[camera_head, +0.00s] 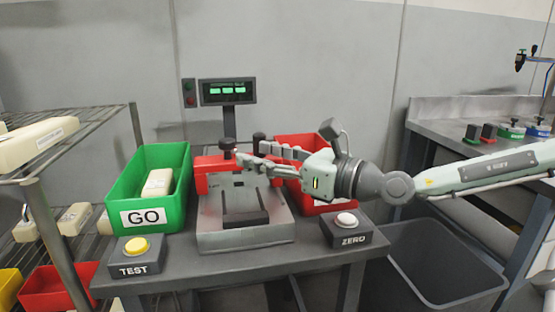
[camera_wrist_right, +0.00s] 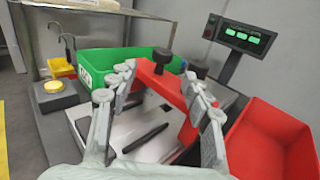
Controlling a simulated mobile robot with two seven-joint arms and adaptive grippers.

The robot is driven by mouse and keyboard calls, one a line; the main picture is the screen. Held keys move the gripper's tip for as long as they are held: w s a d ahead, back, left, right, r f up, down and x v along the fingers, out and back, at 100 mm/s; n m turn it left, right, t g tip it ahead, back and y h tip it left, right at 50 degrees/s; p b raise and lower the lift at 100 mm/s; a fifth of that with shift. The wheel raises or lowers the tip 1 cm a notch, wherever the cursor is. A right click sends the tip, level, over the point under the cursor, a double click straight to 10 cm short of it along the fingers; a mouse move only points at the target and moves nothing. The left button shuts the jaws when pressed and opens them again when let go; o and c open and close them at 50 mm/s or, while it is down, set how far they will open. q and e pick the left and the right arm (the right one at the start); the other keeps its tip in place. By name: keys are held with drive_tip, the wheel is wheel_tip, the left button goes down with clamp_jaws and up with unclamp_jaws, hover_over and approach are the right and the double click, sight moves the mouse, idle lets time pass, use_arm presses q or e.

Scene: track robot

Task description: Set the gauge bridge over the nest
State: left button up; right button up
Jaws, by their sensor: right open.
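The red gauge bridge (camera_head: 214,164) with black knobs stands at the rear of the grey gauge base (camera_head: 245,238). It also shows in the right wrist view (camera_wrist_right: 163,82), between my fingers. The dark nest (camera_head: 245,218) is on the base, in front of the bridge in the head view; its dark edge also shows in the wrist view (camera_wrist_right: 146,138). My right gripper (camera_head: 260,158) is open, with its fingers apart on either side of the bridge (camera_wrist_right: 165,92). Contact cannot be told. The gripper hides the bridge's right part in the head view. My left gripper is out of view.
A green GO bin (camera_head: 120,190) with a pale part (camera_head: 158,183) stands left of the base. A red bin (camera_head: 318,205) is behind right. TEST (camera_head: 137,248) and ZERO (camera_head: 346,222) buttons flank the front. A display (camera_head: 228,91) rises behind.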

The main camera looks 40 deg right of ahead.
drive_tip(key=v, duration=0.3)
drive_tip(key=shift+s+d, duration=0.1)
drive_tip(key=shift+s, duration=0.2)
idle(0.4)
